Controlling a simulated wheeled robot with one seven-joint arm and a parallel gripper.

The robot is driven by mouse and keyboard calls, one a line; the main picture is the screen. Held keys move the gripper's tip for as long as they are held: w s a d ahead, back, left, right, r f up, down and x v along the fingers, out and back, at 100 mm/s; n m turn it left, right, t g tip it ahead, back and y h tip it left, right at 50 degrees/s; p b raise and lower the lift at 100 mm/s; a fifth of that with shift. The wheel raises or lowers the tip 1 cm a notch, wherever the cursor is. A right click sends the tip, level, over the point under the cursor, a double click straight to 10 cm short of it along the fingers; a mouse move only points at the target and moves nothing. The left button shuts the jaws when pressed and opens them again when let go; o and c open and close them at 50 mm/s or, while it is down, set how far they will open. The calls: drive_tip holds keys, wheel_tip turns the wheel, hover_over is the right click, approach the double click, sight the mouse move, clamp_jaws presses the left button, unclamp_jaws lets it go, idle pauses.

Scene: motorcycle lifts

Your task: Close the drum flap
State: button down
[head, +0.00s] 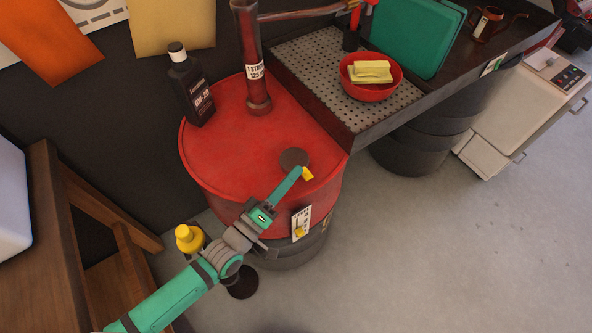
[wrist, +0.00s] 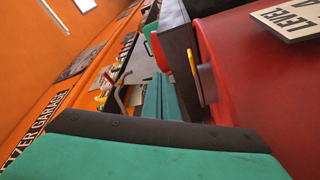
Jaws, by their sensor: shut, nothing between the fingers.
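The red drum (head: 225,155) stands below the arm, and its side fills the right of the wrist view (wrist: 255,85). A dark round disc (head: 294,158), apparently the flap or its opening, shows on the drum top near the front rim. A small yellow tab (head: 307,174) is just beside it; a yellow strip (wrist: 208,84) also shows in the wrist view. I cannot tell how far the flap is open. My teal gripper (head: 296,173) is shut and empty, its tip close to the disc and tab. Contact cannot be told.
A dark bottle (head: 192,88) and a dark red upright cylinder (head: 251,60) stand on the drum. A perforated metal tray (head: 312,65) with a red bowl (head: 370,90) is at the right. A wooden frame (head: 48,200) is at the left. Floor at lower right is clear.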

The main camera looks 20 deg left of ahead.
drive_tip(key=v, duration=0.9)
